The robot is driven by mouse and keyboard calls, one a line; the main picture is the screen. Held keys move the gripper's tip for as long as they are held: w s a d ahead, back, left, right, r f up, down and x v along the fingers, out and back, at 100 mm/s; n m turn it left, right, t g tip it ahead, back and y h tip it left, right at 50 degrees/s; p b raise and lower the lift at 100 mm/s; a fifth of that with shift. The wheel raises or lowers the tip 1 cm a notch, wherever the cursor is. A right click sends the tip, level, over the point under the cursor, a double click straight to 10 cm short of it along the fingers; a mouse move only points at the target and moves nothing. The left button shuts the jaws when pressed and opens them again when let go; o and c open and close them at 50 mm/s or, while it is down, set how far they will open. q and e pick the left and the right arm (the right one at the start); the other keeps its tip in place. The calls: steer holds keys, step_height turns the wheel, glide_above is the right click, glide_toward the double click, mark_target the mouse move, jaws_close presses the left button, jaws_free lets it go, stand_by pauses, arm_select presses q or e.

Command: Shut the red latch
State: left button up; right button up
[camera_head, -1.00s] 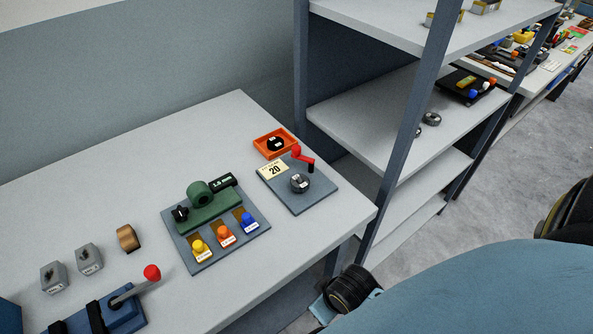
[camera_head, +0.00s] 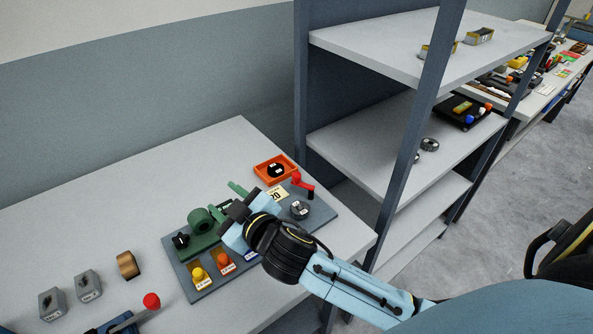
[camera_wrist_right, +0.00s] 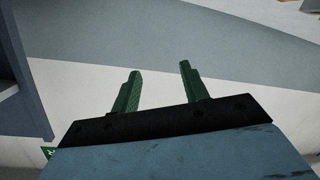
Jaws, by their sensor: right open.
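The red latch (camera_head: 302,184) is a small red arm with a black knob, on a grey plate (camera_head: 322,222) beside a card reading 20 and a dark round piece (camera_head: 299,210). The arm points toward the right edge of the plate. My right gripper (camera_head: 227,199) is left of the latch, apart from it, over the green fixture. Its green fingers are spread and empty in the right wrist view (camera_wrist_right: 160,70), with only plain surfaces beyond them. My right arm hides part of the table and of the plates. My left gripper is out of view.
An orange tray (camera_head: 260,172) sits behind the latch plate. A lever with a red ball (camera_head: 151,300) is at front left. Shelves (camera_head: 350,130) stand close on the right.

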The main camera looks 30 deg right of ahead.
steer(key=w+a+r+n+t+y, duration=0.1)
steer(key=w+a+r+n+y, duration=0.3)
steer(key=a+r+n+y, duration=0.35)
steer(key=n+g+h, duration=1)
steer(key=n+g, duration=0.3)
steer(key=g, duration=0.4)
glide_toward(296, 174)
steer(key=shift+n, duration=0.25)
step_height(296, 174, down, 9)
steer(key=shift+s+a+r, duration=0.1)
